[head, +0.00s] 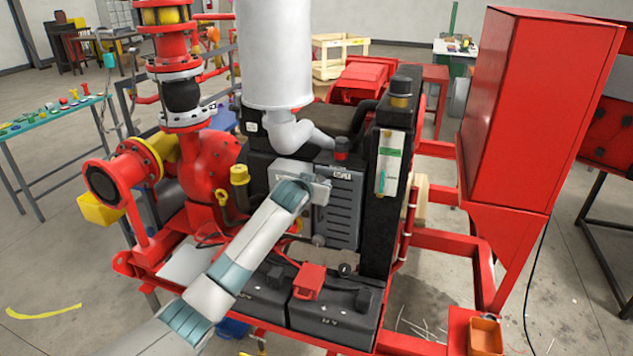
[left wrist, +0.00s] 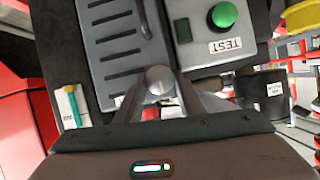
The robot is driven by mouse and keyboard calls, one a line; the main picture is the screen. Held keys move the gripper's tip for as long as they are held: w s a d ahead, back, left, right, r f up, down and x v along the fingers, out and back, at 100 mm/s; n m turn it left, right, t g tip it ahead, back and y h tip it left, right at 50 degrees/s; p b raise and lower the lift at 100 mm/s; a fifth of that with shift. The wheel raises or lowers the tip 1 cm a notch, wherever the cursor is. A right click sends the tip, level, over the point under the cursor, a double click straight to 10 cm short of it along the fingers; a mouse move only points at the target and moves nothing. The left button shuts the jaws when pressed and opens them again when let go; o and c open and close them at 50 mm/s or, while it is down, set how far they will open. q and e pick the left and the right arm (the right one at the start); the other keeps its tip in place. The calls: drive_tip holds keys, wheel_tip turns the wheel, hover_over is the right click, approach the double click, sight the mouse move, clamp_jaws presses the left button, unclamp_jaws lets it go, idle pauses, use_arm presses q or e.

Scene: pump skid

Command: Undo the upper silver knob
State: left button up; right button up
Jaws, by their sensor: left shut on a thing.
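The upper silver knob (left wrist: 160,78) shows in the left wrist view as a round grey head at the edge of a grey slatted panel (left wrist: 112,38). My left gripper (left wrist: 160,92) is shut on this knob, with one finger on each side of it. In the head view my left gripper (head: 320,190) is against the upper left of the slatted panel (head: 343,213) and hides the upper knob there. A lower silver knob (head: 318,240) shows at the panel's bottom left. My right gripper is not in view.
A box with a green button (left wrist: 222,15) and a TEST label sits beside the panel. A grey-white cylinder with a bent pipe (head: 290,130) stands just above my gripper. Black batteries (head: 330,315) with a red cover (head: 309,281) lie below. A tall red cabinet (head: 535,110) stands at right.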

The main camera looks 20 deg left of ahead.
use_arm(q)
drive_tip(key=shift+f, duration=0.15)
drive_tip(key=o, duration=1.1)
drive_tip(key=shift+c, duration=0.2)
drive_tip(key=shift+s, duration=0.15)
drive_tip(key=b+v, duration=0.5)
drive_tip(key=v, duration=1.2)
drive_tip(key=shift+b, duration=0.35)
